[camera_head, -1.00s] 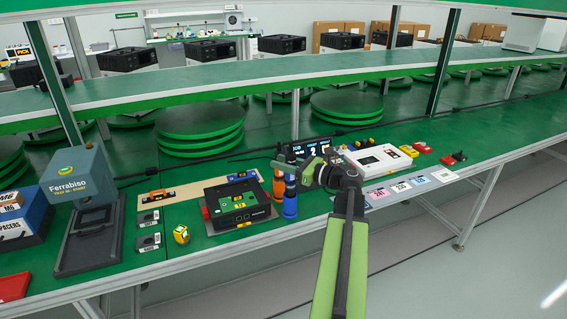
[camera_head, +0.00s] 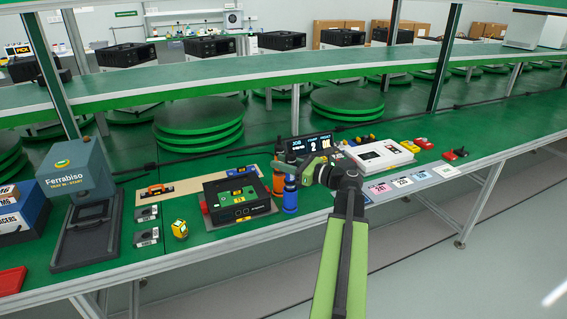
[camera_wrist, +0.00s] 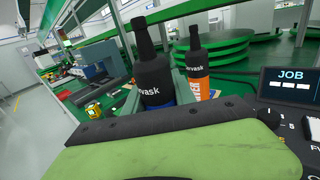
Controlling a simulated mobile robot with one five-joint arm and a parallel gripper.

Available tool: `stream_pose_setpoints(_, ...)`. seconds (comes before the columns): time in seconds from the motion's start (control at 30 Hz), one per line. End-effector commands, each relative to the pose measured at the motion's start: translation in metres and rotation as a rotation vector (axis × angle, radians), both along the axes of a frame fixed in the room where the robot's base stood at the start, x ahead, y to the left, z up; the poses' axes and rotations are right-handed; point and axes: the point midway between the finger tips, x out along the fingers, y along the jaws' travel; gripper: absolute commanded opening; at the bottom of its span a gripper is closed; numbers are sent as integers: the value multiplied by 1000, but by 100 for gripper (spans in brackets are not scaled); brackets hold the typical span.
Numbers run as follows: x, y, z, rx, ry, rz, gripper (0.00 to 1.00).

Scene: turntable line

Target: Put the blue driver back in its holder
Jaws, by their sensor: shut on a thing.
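The blue driver (camera_head: 290,196) stands about upright, with a black upper part and a blue lower part. My gripper (camera_head: 300,174) is shut on it from the right. In the wrist view the blue driver (camera_wrist: 154,82) rises between the jaws, its black tip upward and only a little blue showing. An orange driver (camera_head: 279,183) stands close behind it to the left; it also shows in the wrist view (camera_wrist: 199,84). I cannot make out the holder, or whether the blue driver's lower end is seated or just above the bench.
A black box with a green board (camera_head: 240,208) lies close left of the drivers. A job display (camera_head: 308,145) and a white device (camera_head: 378,155) stand behind and right of my gripper. A yellow tape measure (camera_head: 180,229) sits farther left. The upper shelf (camera_head: 230,88) runs above the bench.

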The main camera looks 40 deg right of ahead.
Motion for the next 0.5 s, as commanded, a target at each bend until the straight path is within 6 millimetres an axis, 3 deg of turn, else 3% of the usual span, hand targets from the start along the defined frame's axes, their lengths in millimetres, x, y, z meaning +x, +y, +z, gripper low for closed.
stream_pose_setpoints(0.5,0,0,-16,0,-1,0,0)
